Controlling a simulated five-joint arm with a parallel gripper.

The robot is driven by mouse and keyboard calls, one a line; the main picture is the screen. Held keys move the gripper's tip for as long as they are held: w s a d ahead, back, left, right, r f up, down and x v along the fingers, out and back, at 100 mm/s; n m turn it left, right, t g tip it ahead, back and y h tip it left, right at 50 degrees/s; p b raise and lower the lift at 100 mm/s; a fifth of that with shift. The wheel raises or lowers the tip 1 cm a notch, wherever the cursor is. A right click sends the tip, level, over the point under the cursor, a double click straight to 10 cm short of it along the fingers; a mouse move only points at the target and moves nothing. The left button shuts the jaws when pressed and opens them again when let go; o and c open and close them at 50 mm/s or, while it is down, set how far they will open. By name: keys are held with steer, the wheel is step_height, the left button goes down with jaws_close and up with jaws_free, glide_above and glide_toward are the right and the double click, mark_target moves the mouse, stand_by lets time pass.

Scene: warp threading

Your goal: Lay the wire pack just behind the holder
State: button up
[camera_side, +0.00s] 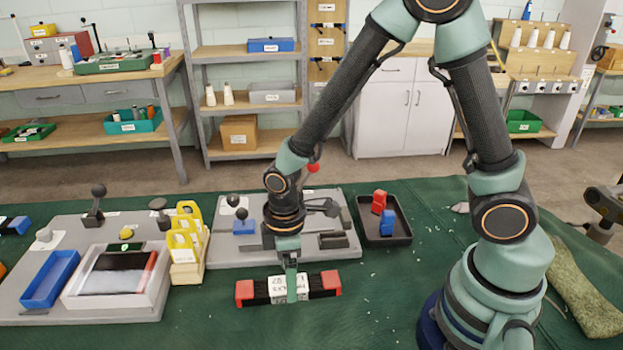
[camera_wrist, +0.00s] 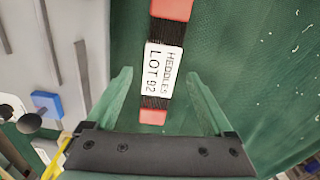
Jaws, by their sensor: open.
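The wire pack (camera_side: 325,284) is a black bundle with red ends and a white label. It lies on the green mat in front of the grey fixture plate, roughly left to right in the side view. In the wrist view the pack (camera_wrist: 158,70) shows its label, "HEDDLES LOT 92". My gripper (camera_side: 291,293) is over the pack's middle. In the wrist view my gripper (camera_wrist: 162,88) is open, with one finger on each side of the pack and gaps between. I cannot tell for sure which fixture is the holder; a wooden stand with yellow pieces (camera_side: 187,245) is left of the pack.
A grey plate (camera_side: 235,262) with black knobs and a blue block (camera_side: 244,226) lies behind the pack. A black tray (camera_side: 398,236) with red and blue pieces is right of it. A blue bin (camera_side: 50,279) and white-framed box (camera_side: 80,300) are at left. Mat right of the pack is mostly clear.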

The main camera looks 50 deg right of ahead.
step_height(320, 180, up, 10)
steer(key=s+d+r+m+t, duration=0.3)
steer(key=d+r+m+t, duration=0.2)
steer(key=d+r+m, duration=0.5)
steer(key=shift+d+r+t, duration=0.3)
steer(key=shift+d+r, duration=0.1)
steer(key=shift+r, duration=0.55)
stand_by(0.6)
